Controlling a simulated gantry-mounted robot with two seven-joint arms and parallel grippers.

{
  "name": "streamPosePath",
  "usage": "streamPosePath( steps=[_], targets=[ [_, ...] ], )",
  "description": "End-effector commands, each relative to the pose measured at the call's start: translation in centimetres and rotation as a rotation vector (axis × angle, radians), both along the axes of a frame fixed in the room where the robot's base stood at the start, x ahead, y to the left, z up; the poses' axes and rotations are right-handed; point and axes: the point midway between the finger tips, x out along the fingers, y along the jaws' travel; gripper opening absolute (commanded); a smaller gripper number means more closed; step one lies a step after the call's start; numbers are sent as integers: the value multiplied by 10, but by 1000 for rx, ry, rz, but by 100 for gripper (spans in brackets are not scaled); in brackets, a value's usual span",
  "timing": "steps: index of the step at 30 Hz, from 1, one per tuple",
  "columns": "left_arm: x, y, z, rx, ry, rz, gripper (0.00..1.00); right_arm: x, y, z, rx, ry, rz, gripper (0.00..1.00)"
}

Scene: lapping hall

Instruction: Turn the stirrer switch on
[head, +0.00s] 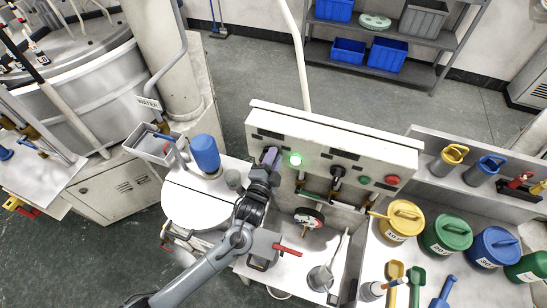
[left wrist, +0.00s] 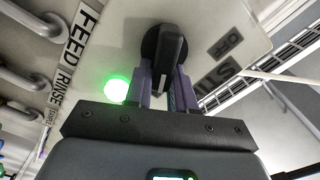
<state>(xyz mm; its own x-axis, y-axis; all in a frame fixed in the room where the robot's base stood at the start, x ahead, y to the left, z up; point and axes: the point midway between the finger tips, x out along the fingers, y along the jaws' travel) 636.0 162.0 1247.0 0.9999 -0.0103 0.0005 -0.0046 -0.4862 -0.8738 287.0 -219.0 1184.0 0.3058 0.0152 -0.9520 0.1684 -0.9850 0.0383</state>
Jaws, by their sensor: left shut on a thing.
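The stirrer switch is a black knob (left wrist: 165,46) with a bar handle on a round base, on the pale panel (head: 330,140). My left gripper (head: 270,157) is at the panel's left part and hides the knob in the head view. In the left wrist view, my left gripper's purple fingers (left wrist: 163,80) stand on both sides of the bar and are shut on it. The bar runs roughly up and down in that view. An OFF plate (left wrist: 224,43) and a partly hidden plate beginning "STI" (left wrist: 214,77) are to its right. My right gripper is out of view.
A lit green lamp (head: 295,160) is close beside my left gripper. A blue cylinder (head: 205,153) stands left of my gripper. Coloured lidded tubs (head: 446,234) stand right.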

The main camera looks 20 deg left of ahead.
Motion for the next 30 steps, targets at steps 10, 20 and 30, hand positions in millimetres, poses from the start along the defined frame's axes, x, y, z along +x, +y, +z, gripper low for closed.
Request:
streamPosePath(
  steps=[10, 20, 30],
  targets=[
    [0, 0, -1, 0, 1, 0, 45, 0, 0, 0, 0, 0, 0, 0],
    [-19, 0, -3, 0, 2, -1, 45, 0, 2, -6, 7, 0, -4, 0],
    [-76, 1, -3, 0, 3, -1, 45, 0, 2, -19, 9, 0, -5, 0]
  ],
)
